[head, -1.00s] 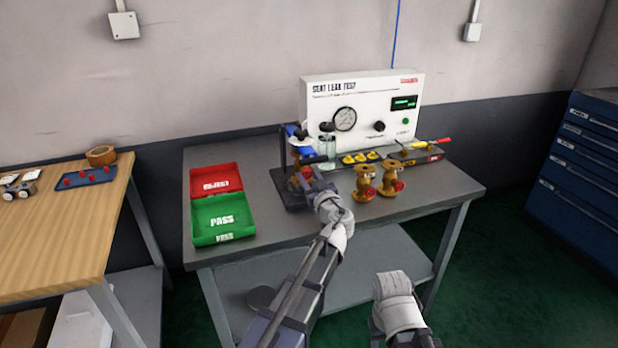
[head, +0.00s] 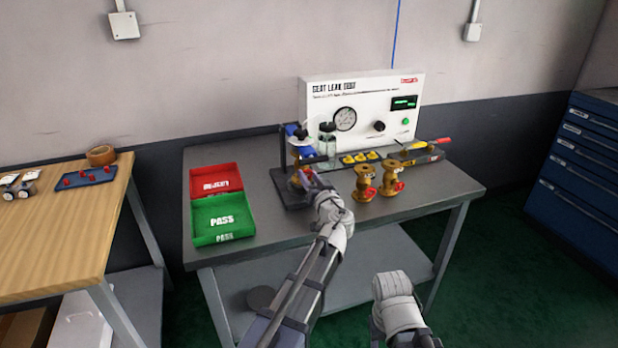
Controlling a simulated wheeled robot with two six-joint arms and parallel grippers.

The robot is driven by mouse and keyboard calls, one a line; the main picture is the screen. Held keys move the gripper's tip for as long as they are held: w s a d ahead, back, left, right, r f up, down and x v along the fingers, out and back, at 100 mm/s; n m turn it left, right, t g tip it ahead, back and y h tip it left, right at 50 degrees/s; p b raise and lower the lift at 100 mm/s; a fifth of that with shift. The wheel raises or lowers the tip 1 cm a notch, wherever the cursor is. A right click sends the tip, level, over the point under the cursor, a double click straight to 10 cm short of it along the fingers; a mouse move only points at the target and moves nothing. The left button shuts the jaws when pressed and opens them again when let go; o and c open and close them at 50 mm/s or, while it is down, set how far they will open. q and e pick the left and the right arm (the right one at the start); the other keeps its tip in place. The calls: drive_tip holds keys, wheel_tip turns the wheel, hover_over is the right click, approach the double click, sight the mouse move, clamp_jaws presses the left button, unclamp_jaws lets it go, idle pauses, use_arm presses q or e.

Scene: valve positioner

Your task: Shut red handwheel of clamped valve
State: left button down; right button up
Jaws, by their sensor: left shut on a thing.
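The clamped valve (head: 294,182) is a brass-coloured body in the dark test fixture (head: 283,190) at the back left of the grey bench. My left gripper (head: 307,179) reaches it from the front and is shut on its red handwheel. The gripper covers most of the handwheel, so its angle cannot be read. My right arm's pale wrist shows at the bottom, in front of the bench; its fingers are out of sight.
Two loose brass valves with red handwheels, one (head: 364,184) and another (head: 390,180), stand just right of my left gripper. A red tray (head: 215,170) and a green PASS tray (head: 198,237) lie at left. The white seat leak test panel (head: 335,88) stands behind.

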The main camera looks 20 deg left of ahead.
use_arm(q)
drive_tip(key=m, duration=1.3)
drive_tip(key=shift+m, duration=0.4)
drive_tip(key=m, duration=1.3)
drive_tip(key=shift+m, duration=0.4)
drive_tip(key=shift+c, duration=2.2)
unclamp_jaws()
